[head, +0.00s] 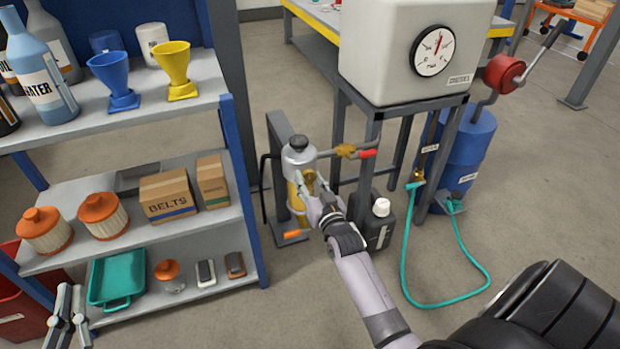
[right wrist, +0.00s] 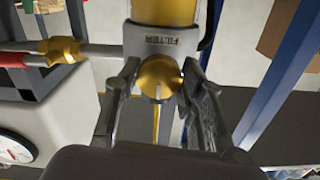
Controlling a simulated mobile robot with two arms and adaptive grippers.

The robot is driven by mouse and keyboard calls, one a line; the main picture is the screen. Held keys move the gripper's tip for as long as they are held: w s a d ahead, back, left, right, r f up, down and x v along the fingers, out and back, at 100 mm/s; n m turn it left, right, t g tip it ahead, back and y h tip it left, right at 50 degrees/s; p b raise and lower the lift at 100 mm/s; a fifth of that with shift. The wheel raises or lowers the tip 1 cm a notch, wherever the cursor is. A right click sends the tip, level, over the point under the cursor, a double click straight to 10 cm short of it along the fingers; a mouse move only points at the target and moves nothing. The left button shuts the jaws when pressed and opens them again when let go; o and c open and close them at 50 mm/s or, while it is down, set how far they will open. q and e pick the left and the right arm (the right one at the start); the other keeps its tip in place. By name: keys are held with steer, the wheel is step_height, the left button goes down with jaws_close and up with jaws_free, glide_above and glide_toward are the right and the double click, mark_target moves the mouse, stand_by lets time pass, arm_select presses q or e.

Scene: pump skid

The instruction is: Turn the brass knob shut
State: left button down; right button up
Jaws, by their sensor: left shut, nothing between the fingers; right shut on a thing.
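The brass knob (right wrist: 158,76) is a round gold-coloured knob with a raised ridge, beside the FILTER label in the right wrist view. My right gripper (right wrist: 160,88) is shut on it, one finger on each side. The filter has a grey head (head: 299,151) and a yellow bowl (right wrist: 163,10). In the head view my right gripper (head: 310,184) reaches the filter's front and mostly hides the knob. My left gripper (head: 67,308) is shut and empty at the lower left, by the shelf's front.
A pipe with a brass valve (head: 345,151) and red handle (head: 367,154) runs right from the filter. A shelf unit (head: 240,190) stands on the left. A white tank with a gauge (head: 432,51) stands at the right. A black jug (head: 377,225) stands beside my right forearm.

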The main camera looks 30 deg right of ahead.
arm_select(q)
steer(key=shift+f+g, duration=0.3)
steer(key=shift+f, duration=0.1)
arm_select(e)
steer(key=o, duration=1.1)
steer(key=shift+o, duration=0.2)
steer(key=v, duration=1.2)
steer(key=shift+a+r, duration=0.1)
